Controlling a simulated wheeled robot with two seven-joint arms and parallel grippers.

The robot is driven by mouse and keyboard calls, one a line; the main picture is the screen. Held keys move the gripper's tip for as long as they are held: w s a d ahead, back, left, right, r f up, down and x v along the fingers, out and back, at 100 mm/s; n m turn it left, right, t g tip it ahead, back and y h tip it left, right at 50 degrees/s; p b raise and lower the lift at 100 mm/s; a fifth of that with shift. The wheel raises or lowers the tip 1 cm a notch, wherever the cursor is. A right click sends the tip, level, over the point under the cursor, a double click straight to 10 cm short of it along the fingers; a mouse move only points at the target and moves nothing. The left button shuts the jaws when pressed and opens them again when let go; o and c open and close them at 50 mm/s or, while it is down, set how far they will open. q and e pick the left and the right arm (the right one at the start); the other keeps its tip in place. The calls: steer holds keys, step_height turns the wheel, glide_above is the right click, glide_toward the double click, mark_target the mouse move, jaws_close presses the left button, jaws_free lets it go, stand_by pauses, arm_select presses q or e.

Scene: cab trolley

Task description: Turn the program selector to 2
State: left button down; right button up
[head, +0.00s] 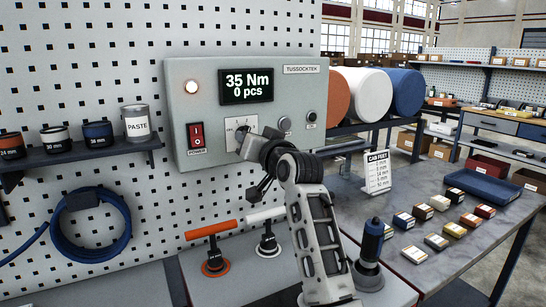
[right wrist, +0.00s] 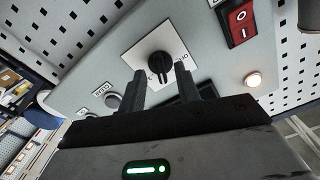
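The program selector (right wrist: 160,66) is a black knob on a square white plate (head: 241,123), set in the grey TUSSOCKTEK control box (head: 290,85). In the head view the knob is mostly hidden behind my right gripper (head: 246,142). In the right wrist view my right gripper (right wrist: 163,88) is open, with its two dark fingers apart and the knob just beyond and between their tips. I cannot tell whether the fingers touch it. The plate's marks are too small to read the setting surely. The display (head: 247,86) reads 35 Nm, 0 pcs. My left gripper is not in view.
A red power switch (head: 196,134), a lit lamp (head: 191,87) and round buttons (head: 285,123) sit around the selector. Below the box stand orange-handled (head: 211,230) and white-handled (head: 265,218) tools. A shelf of pots (head: 97,131) is at left; small boxes (head: 440,203) lie on the right bench.

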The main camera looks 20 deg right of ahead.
arm_select(q)
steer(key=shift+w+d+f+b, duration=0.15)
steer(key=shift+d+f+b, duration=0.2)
steer(key=shift+b, duration=0.8)
arm_select(e)
steer(key=s+d, duration=0.2)
steer(key=s, duration=1.1)
steer(key=shift+s+d, duration=0.2)
steer(key=shift+d, duration=0.05)
